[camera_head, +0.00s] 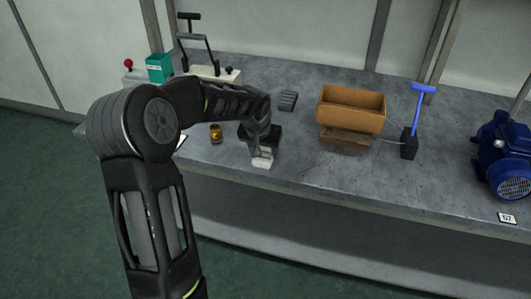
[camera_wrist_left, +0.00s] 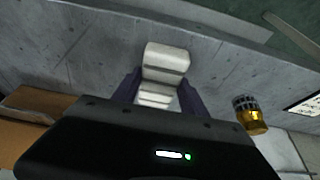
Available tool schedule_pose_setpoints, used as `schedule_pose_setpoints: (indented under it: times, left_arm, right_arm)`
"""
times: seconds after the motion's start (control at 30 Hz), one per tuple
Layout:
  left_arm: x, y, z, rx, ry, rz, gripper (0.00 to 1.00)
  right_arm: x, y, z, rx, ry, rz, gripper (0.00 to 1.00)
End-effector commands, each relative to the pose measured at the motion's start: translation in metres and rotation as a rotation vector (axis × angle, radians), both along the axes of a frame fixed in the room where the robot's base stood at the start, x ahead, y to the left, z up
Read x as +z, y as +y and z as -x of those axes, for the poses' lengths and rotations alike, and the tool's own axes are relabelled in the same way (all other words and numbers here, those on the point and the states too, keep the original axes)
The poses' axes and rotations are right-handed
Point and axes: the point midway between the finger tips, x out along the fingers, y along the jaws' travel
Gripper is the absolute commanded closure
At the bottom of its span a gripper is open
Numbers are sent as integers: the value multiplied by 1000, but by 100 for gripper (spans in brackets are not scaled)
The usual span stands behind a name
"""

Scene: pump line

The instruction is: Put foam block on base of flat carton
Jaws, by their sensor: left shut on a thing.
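My left gripper (camera_head: 262,146) is near the front edge of the workbench, pointing down. It is shut on a small white block (camera_head: 261,160), which looks like the foam block. In the left wrist view the white block (camera_wrist_left: 166,60) shows between the two dark fingers of the gripper (camera_wrist_left: 158,92), with its far end past the fingertips. I cannot tell whether it touches the bench. The brown carton (camera_head: 350,108) stands open to the right of the gripper, with a brown flap at its front. Its inside base is mostly hidden. My right gripper is not in view.
A small amber jar (camera_head: 216,134) stands left of the gripper. A dark ridged piece (camera_head: 288,100) lies behind it. A blue-handled tool (camera_head: 416,120) stands just right of the carton, and a blue pump motor (camera_head: 505,155) at far right. A green box (camera_head: 159,68) is at back left.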

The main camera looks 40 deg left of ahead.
Motion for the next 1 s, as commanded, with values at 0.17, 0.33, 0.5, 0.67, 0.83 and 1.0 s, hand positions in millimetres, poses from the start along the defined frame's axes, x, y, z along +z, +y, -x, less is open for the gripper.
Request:
schedule_pose_setpoints:
  times: [0.17, 0.33, 0.5, 0.67, 0.83, 1.0]
  left_arm:
    - [0, 0, 0, 0, 0, 0, 74]
    - [0, 0, 0, 0, 0, 0, 87]
    - [0, 0, 0, 0, 0, 0, 94]
    - [5, 0, 0, 0, -2, -1, 94]
    - [27, 0, -1, 0, -5, -2, 94]
    - [61, 0, -1, -1, -5, -2, 94]
  right_arm:
    - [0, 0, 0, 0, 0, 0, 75]
    - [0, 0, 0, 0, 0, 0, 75]
    - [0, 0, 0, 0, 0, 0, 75]
    - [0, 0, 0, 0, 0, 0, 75]
    - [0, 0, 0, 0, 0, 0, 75]
    - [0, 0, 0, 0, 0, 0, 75]
